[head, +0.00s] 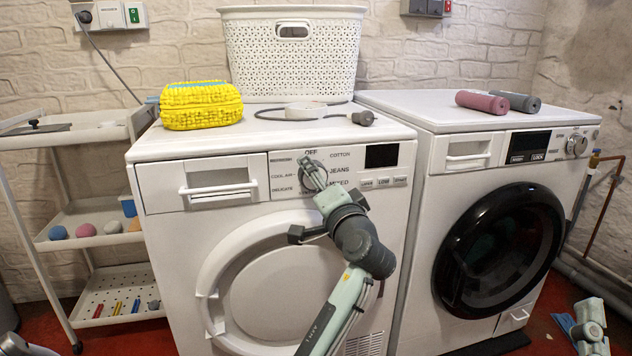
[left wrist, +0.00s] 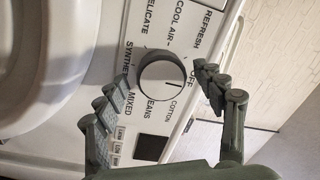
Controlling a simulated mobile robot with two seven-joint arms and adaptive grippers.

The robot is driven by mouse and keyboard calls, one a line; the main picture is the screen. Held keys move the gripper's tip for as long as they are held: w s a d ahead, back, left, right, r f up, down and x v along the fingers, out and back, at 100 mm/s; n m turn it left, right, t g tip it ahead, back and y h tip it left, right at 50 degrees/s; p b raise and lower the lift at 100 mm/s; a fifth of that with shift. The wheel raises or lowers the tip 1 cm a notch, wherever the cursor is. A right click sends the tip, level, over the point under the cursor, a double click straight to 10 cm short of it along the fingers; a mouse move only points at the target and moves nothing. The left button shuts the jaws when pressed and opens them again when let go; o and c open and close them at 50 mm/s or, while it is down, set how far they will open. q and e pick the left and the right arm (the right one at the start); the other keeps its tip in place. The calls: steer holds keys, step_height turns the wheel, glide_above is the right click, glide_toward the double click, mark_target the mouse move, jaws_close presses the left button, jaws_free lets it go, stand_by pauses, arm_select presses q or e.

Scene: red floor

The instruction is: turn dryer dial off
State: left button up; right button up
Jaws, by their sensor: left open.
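The dryer (head: 165,188) is the white machine on the left. Its round dial (left wrist: 161,84) sits on the front panel, ringed by printed labels including OFF, COTTON, JEANS and MIXED. The dial's dark pointer line faces right in the left wrist view, seemingly between OFF and COTTON. My left gripper (left wrist: 165,92) is open, one finger on each side of the dial; I cannot tell whether they touch it. In the head view the left gripper (head: 312,172) covers part of the dial. A pale green part at the lower right seems to belong to my right arm; its jaws are unclear.
A white basket (head: 255,65), a yellow bundle (head: 201,105) and a grey cable (head: 305,112) rest on the dryer. A shelf cart (head: 90,140) stands at the left.

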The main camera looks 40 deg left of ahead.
arm_select(q)
steer(key=v, duration=0.7)
steer(key=shift+d, duration=0.2)
steer(key=shift+s, duration=0.1)
